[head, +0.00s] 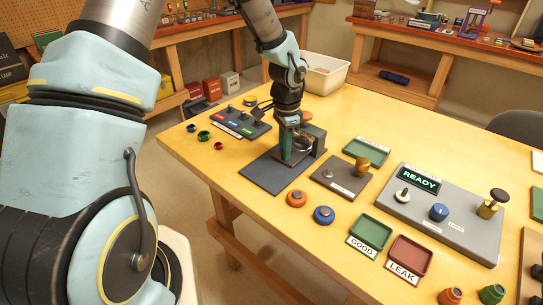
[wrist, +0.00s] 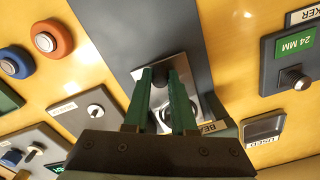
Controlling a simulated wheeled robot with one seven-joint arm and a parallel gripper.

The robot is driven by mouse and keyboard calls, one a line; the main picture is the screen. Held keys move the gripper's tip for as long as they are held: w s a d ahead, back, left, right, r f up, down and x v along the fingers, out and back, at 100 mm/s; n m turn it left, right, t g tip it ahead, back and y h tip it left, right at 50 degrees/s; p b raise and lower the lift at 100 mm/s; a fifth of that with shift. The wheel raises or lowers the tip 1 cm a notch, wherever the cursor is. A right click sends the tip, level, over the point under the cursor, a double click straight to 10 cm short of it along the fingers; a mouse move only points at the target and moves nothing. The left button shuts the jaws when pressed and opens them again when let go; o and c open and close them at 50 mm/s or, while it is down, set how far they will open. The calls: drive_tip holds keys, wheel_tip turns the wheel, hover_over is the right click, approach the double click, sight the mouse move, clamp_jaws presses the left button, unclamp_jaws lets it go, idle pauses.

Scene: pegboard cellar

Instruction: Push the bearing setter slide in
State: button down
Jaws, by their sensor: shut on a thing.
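The bearing setter (head: 314,140) stands on the yellow table in the head view, at the far end of a flat dark plate (head: 268,175). In the wrist view its metal slide plate (wrist: 193,72) lies beyond and beside my fingertips, and a label starting "BEA" (wrist: 213,127) shows below. My gripper (head: 288,135) reaches down at the setter; it also shows in the wrist view (wrist: 161,76). Its green fingers are shut on a small dark knob (wrist: 159,74) at the slide, largely hidden between them. A round metal part shows behind the fingers.
Orange (head: 296,198) and blue (head: 324,214) round parts sit near the plate. A grey block with a brass knob (head: 362,165) stands to the right, with a READY panel (head: 419,180) beyond. A rack with coloured labels (head: 232,122) is to the left.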

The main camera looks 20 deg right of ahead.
drive_tip(key=shift+w+d+r, duration=0.1)
drive_tip(key=shift+w+d, duration=0.15)
drive_tip(key=shift+d, duration=0.15)
drive_tip(key=c, duration=0.7)
unclamp_jaws()
wheel_tip(320, 180, up, 11)
drive_tip(key=shift+f+b, duration=0.15)
drive_tip(key=shift+b, duration=0.95)
